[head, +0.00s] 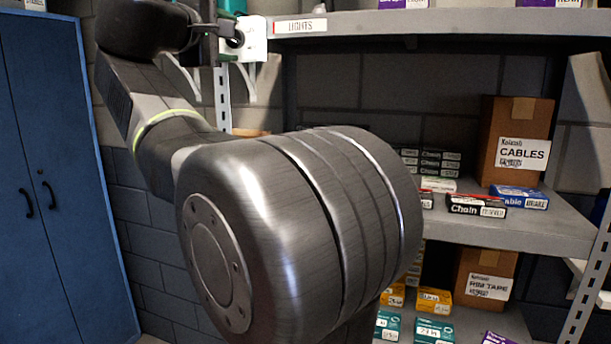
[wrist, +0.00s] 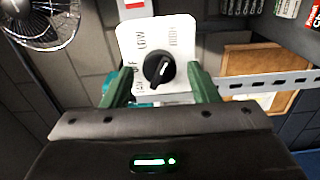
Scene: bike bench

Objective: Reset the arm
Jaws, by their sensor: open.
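My gripper (wrist: 158,78) is open in the wrist view, with one green finger on each side of a black rotary knob (wrist: 158,70). A gap shows between each finger and the knob. The knob sits on a white switch plate (wrist: 185,32) with printed words that look like OFF, LOW and HIGH. I cannot surely tell which word the knob points to. In the head view, my gripper (head: 230,30) is at the top left, beside the white plate (head: 256,40). My arm is stretched up to it and hides much of the middle.
A metal shelf marked LIGHTS (head: 360,23) runs right of the plate. A lower shelf (head: 540,230) holds chain boxes (head: 477,206) and a CABLES carton (head: 517,125). A blue cabinet (head: 60,180) stands left. A fan (wrist: 40,18) is at the wrist view's upper left.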

